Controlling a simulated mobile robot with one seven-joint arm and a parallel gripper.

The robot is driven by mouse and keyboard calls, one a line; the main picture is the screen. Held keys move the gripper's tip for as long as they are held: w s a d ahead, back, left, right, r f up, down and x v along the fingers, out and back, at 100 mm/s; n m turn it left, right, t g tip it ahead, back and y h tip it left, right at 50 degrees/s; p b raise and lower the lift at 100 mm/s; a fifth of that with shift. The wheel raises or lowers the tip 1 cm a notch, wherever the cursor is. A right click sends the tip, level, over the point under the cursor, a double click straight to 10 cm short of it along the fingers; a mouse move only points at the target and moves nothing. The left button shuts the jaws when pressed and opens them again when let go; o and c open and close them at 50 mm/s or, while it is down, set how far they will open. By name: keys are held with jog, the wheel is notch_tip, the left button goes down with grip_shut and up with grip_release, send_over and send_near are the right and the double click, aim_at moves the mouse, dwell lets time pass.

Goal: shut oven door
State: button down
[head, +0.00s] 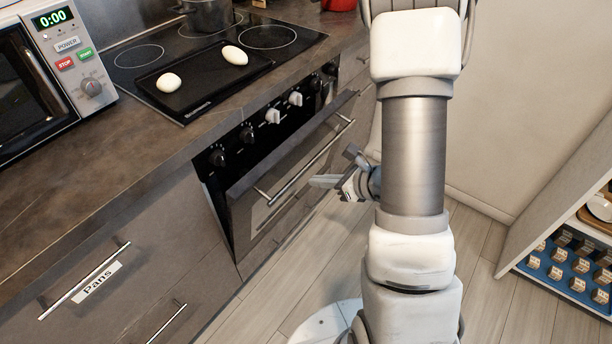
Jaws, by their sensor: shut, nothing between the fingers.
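The oven door (279,207) is partly open. Its top edge tilts out from the black control panel (262,129), leaving a dark gap at the left side. A long metal handle (305,163) runs along the upper part of the door. My gripper (326,181) is shut and empty, in front of the door, to the right of the handle. Its fingers point left toward the door; I cannot tell whether they touch it. My arm hides part of the area right of the door.
Above the oven is a cooktop (293,36) with a black tray (203,84) holding two white, egg-like things. A microwave (52,63) stands at the left. A drawer labelled Pans (97,284) is left of the oven. A shelf unit (563,225) stands at the right. Floor (478,262) is clear between.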

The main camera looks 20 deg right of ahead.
aim_at(269, 162)
jog(key=x, duration=0.3)
jog(key=r+b+x, duration=0.1)
jog(key=x, duration=0.3)
jog(key=b+x, duration=0.1)
jog(key=x, duration=0.2)
jog(key=shift+w+a+r, duration=0.2)
jog(key=shift+w+a, duration=0.25)
jog(key=shift+w, duration=0.1)
jog(key=shift+w+a+r, duration=0.15)
jog(key=shift+w+a, duration=0.15)
jog(key=shift+w, duration=0.2)
jog(key=w+a, duration=0.1)
jog(key=w, duration=0.1)
jog(key=w+a+r, duration=0.1)
jog(key=w+a, duration=0.1)
jog(key=shift+w+a+r, duration=0.1)
jog(key=shift+w, duration=0.1)
jog(key=shift+s, duration=0.1)
